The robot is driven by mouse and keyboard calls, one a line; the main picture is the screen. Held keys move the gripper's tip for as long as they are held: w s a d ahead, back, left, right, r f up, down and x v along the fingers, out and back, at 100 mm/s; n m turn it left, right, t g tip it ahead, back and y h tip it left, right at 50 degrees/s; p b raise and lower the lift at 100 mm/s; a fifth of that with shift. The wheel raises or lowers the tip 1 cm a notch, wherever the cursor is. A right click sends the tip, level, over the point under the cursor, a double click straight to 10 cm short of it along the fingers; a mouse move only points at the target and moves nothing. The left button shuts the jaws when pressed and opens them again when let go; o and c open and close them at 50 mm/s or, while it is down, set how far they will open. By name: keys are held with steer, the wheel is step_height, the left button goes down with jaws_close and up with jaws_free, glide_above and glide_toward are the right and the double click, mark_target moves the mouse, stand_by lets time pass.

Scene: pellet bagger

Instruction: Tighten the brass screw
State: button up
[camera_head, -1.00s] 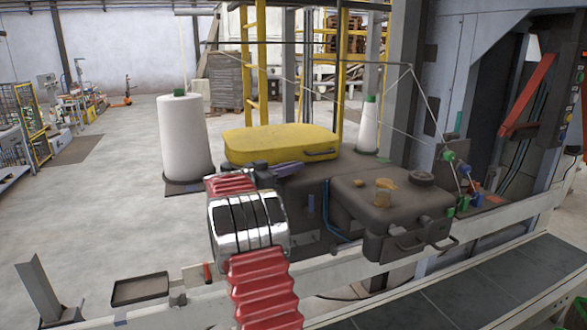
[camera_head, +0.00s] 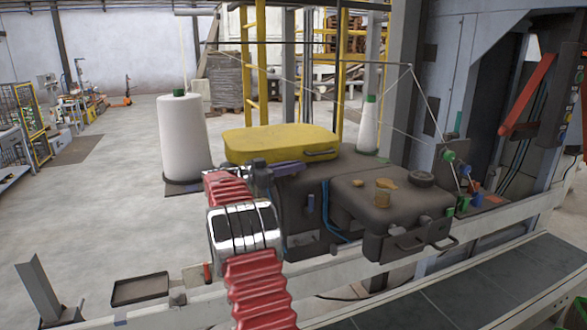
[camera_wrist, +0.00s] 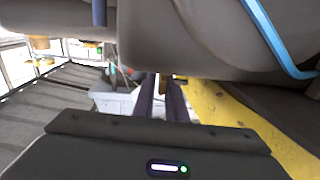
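A brass cylindrical screw-like piece (camera_head: 383,198) stands on the front of the dark sewing-machine-like head at centre right. A flatter brass piece (camera_head: 387,184) and a small brass knob (camera_head: 357,183) are beside it; I cannot tell surely which is the task's screw. My gripper (camera_head: 290,167) is left of these, near the front edge of the yellow cover, and apart from the brass pieces. In the wrist view its two dark purple fingers (camera_wrist: 161,102) have a narrow gap with nothing held. Brass-coloured parts (camera_wrist: 42,44) show at that view's upper left.
The yellow cover (camera_head: 280,143) lies on the machine behind my gripper. A large white thread cone (camera_head: 183,138) stands left and a smaller cone (camera_head: 369,130) at the back. A blue hose (camera_wrist: 270,35) runs along the machine. A conveyor (camera_head: 480,285) crosses the front right.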

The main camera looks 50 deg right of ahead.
steer(key=o, duration=0.3)
steer(key=shift+w, duration=0.1)
steer(key=shift+a, duration=0.15)
steer(key=v, duration=1.3)
steer(key=shift+w+a, duration=0.2)
steer(key=shift+a, duration=0.1)
steer(key=shift+f, duration=0.1)
